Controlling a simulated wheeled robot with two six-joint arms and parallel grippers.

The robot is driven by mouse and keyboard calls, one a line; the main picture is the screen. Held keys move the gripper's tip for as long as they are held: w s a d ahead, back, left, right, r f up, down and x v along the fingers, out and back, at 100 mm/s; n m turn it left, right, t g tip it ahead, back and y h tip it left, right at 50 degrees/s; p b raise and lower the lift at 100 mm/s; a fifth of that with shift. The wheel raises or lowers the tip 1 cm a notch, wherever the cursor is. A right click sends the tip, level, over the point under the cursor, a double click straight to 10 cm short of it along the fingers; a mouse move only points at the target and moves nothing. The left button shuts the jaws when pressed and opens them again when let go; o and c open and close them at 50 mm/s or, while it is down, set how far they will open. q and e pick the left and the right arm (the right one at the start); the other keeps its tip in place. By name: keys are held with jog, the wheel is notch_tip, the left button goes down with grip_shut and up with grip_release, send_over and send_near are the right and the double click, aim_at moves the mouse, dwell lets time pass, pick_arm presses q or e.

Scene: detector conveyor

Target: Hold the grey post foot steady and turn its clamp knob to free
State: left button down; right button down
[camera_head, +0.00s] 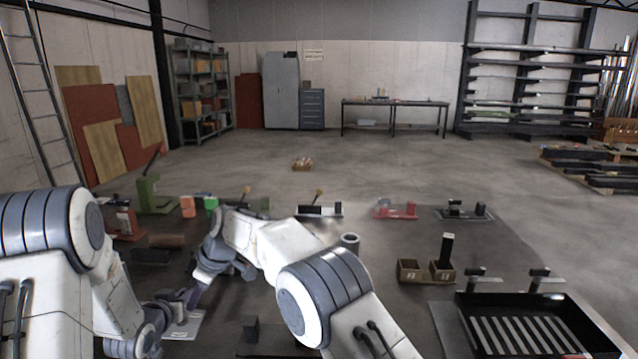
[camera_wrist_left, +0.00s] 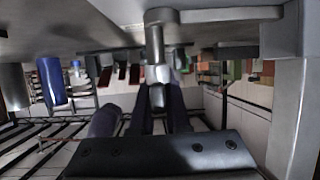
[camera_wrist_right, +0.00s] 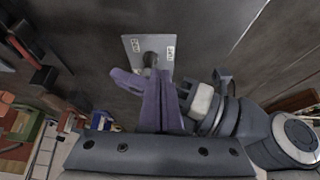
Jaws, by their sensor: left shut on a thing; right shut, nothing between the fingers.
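The grey post foot shows as a flat plate (camera_head: 186,328) low on the left in the head view, partly hidden by my arms. The clamp knob is not clearly visible.
My two forearms meet closely around the foot. A black slotted tray (camera_head: 530,330) stands at the right. Small wooden boxes (camera_head: 425,272) and a grey cup (camera_head: 350,242) are nearer the middle. Fixtures, including a red one (camera_head: 396,210), line the far edge.

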jog(key=shift+f, duration=0.15)
jog(key=shift+w+a, duration=0.3)
jog(key=shift+a, duration=0.3)
dwell(1.0)
notch_tip(320, 180, up, 6)
jog(key=shift+s+d, duration=0.15)
jog(key=shift+d, duration=0.3)
dwell(0.5)
notch_tip(320, 180, down, 6)
jog(key=shift+s+d, duration=0.15)
dwell(0.7)
